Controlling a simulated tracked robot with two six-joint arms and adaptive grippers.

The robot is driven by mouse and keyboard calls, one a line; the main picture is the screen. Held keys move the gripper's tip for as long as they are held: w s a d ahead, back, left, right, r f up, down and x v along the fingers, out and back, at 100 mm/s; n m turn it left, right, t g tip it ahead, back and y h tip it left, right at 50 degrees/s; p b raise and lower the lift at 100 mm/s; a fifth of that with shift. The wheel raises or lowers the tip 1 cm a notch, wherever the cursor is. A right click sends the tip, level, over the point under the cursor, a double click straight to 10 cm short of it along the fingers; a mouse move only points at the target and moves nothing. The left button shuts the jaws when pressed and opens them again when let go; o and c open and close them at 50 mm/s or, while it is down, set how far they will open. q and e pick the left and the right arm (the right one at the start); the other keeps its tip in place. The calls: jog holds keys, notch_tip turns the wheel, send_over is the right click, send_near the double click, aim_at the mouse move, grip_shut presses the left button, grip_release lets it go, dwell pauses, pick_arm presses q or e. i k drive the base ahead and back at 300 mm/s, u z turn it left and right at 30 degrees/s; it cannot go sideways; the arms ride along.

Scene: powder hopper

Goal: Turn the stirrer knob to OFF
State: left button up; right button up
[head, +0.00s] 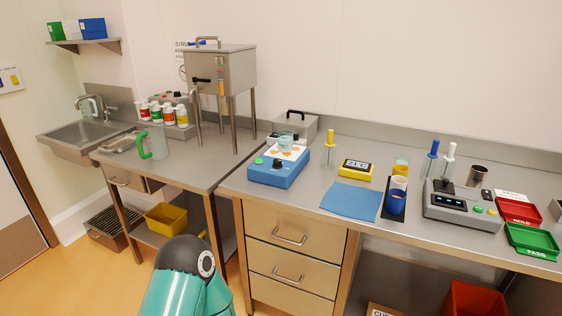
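The stirrer (272,176) is a blue box with a pale top plate, standing near the front left of the right-hand steel bench. A small dark knob (277,163) and a green button (259,160) sit on its sloped front. The knob's pointer and its OFF mark are too small to read. A small glass beaker (286,143) stands on the top plate. Neither of my grippers is in view. Only a teal link of one of my arms shows at the bottom, well below the bench top and apart from the stirrer.
The steel hopper (219,75) stands on legs at left.

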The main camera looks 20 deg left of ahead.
aim_at(276, 164)
jog(key=u, duration=1.2)
jog(key=i, duration=0.1)
jog(key=z, duration=2.95)
jog(key=i, duration=0.85)
jog(key=z, duration=0.55)
jog(key=i, duration=0.4)
jog(key=u, duration=2.3)
jog(key=i, duration=0.15)
jog(key=u, duration=2)
jog(key=i, duration=0.5)
jog(key=u, duration=0.4)
